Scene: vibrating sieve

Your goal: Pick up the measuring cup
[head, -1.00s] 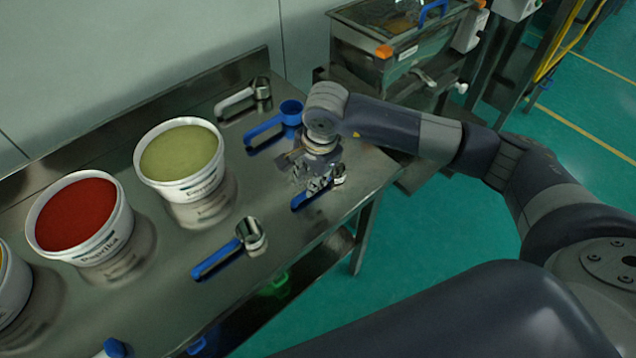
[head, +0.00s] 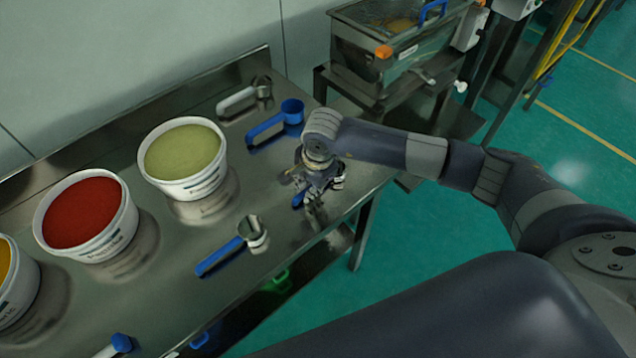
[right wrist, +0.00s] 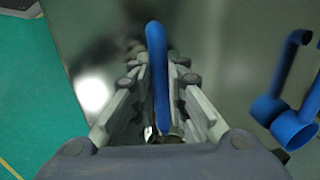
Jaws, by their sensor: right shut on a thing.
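Several measuring cups lie on the steel table (head: 190,255). My right gripper (head: 314,192) is at the table's right end, over a blue-handled metal measuring cup (head: 338,182), most of which it hides in the head view. In the right wrist view the gripper (right wrist: 158,85) is shut on the blue handle (right wrist: 157,50), which runs between its fingers. The cup's bowl is mostly hidden there. Another blue-handled metal cup (head: 255,243) lies nearer. An all-blue cup (head: 291,112) and a white-handled metal cup (head: 262,88) lie farther back. My left gripper is not in view.
Tubs of green powder (head: 184,165), red powder (head: 84,225) and yellow powder (head: 12,285) stand along the table's left side. The sieve machine (head: 385,50) stands beyond the far end. Green floor (head: 440,235) lies to the right of the table.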

